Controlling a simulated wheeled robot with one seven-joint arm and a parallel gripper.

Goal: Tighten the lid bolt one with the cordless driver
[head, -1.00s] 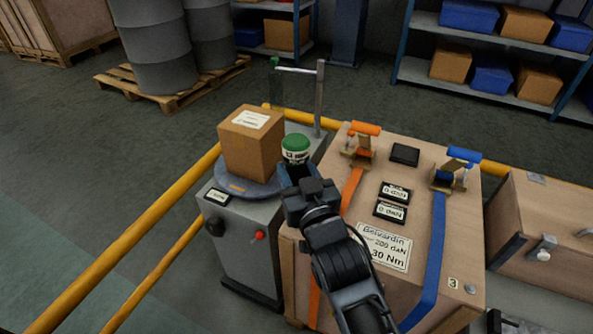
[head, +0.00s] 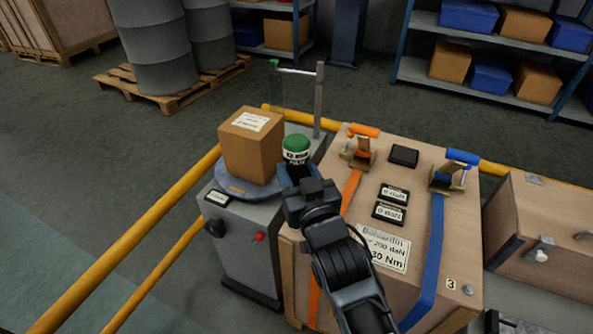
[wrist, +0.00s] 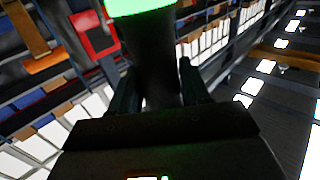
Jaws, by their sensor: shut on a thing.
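The cordless driver (head: 296,154) has a green top and a dark body with a white label. My gripper (head: 296,172) is shut on it and holds it upright between the turntable and the wooden crate. In the wrist view the driver's dark body (wrist: 155,60) stands between the two fingers of my gripper (wrist: 158,85), its lit green end at the top edge. The crate lid (head: 425,175) carries a bolt (head: 468,290) beside a "3" mark at its front right corner. I cannot make out lid bolt one; the driver's lower end is hidden too.
A cardboard box (head: 251,146) sits on the grey turntable stand (head: 246,240), close left of the driver. An orange-handled ratchet (head: 360,145) and a blue-handled one (head: 455,170) stand up from the lid. A yellow rail (head: 150,235) runs at left.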

